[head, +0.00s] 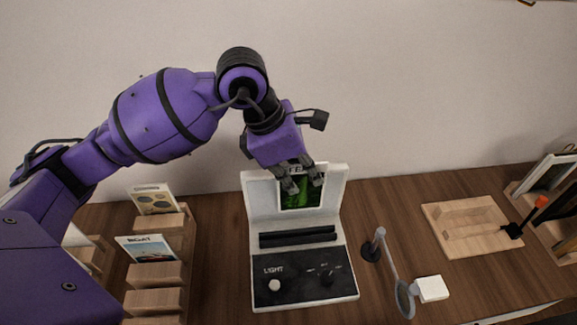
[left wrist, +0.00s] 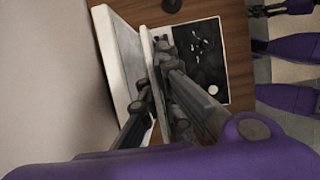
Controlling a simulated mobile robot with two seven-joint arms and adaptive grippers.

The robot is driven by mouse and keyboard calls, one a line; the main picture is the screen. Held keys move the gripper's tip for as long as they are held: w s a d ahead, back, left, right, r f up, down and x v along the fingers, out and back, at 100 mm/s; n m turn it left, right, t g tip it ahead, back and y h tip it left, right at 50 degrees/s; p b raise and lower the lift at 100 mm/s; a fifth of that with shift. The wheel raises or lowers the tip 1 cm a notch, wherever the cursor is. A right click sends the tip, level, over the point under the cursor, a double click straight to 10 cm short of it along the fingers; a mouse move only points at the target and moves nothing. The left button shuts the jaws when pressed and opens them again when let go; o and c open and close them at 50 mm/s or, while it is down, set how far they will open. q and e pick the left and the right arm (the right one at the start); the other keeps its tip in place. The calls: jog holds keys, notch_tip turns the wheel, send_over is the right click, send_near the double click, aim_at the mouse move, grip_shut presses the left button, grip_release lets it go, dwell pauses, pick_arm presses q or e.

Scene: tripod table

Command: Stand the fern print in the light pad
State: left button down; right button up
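The fern print (head: 292,199), a small card with a green fern picture and lettering at its top, is pinched at its upper edge by my left gripper (head: 302,182). It hangs roughly upright before the white back panel of the light pad (head: 259,202). Its lower edge shows above the dark slotted ledge (head: 297,237). In the left wrist view the print (left wrist: 147,50) is a thin pale edge between the fingers (left wrist: 155,98), beside the light pad's panel (left wrist: 124,58). The fingers hide part of the print. A dark gripper, seemingly my right (left wrist: 265,10), shows at the wrist view's top right corner.
A wooden stepped rack with cards (head: 150,250) stands left of the pad. A magnifier on a stand (head: 390,265) and a white block (head: 432,289) are close on the right. A wooden tray (head: 470,225) and a rack with frames (head: 550,178) lie farther right.

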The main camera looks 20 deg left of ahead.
aim_at(299, 207)
pick_arm(q)
jog(key=f+b, duration=0.1)
jog(key=f, duration=0.1)
jog(key=f+b, duration=0.1)
jog(key=f, duration=0.2)
jog(key=f+b, duration=0.1)
jog(key=f, duration=0.1)
jog(key=shift+s+f, duration=0.3)
jog(key=shift+f+b, duration=0.35)
jog(key=shift+f, duration=0.05)
jog(key=shift+w+f+b, duration=0.1)
jog(key=shift+f+b, duration=0.2)
jog(key=shift+f, duration=0.2)
pick_arm(e)
jog(key=f, duration=0.1)
jog(key=s+f, duration=0.1)
jog(key=f, duration=0.1)
jog(key=shift+s+d+f, duration=0.2)
jog(key=shift+d+f, duration=0.2)
jog(key=shift+s+f, duration=0.15)
jog(key=shift+s, duration=0.3)
pick_arm(q)
jog(key=shift+f, duration=0.2)
pick_arm(e)
jog(key=shift+s+f+g, duration=0.15)
jog(key=shift+g, duration=0.15)
